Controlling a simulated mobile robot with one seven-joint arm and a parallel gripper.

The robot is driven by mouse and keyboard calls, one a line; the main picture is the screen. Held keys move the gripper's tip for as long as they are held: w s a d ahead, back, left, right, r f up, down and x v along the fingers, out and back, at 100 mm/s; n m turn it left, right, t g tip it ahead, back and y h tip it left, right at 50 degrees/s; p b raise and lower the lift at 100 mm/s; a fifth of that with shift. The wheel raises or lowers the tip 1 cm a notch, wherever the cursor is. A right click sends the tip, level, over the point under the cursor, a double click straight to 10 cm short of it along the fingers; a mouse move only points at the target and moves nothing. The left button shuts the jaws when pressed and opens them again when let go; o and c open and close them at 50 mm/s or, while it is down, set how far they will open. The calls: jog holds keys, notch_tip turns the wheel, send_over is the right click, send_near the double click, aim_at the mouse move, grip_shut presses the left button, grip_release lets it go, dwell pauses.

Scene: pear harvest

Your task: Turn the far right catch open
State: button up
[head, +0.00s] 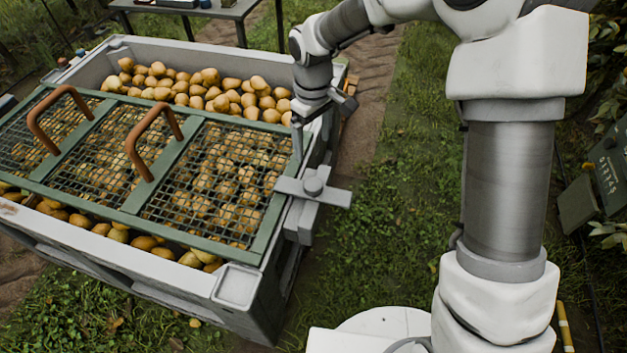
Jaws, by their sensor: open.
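A green-framed mesh lid (130,215) lies across a large grey crate (245,285) of pears. A grey catch (313,187) with a round knob is on the lid's near right side; its bar lies across the lid edge and sticks out past the crate wall. My gripper (322,125) points down over the crate's right wall, beyond this catch, near the lid's far right corner. It is open. The far right catch is not clearly visible; my gripper and wrist cover that area, and I cannot tell whether the jaws touch it.
Pears (215,90) fill the uncovered far part of the crate. Two brown handles (130,150) stand up from the lid. A table (235,10) is behind the crate. Grass (395,190) right of the crate is open, with a green box (608,170) at the right edge.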

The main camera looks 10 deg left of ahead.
aim_at(313, 183)
notch_tip(313, 183, down, 15)
jog(key=b, duration=0.4)
jog(key=shift+c, duration=0.4)
grip_shut()
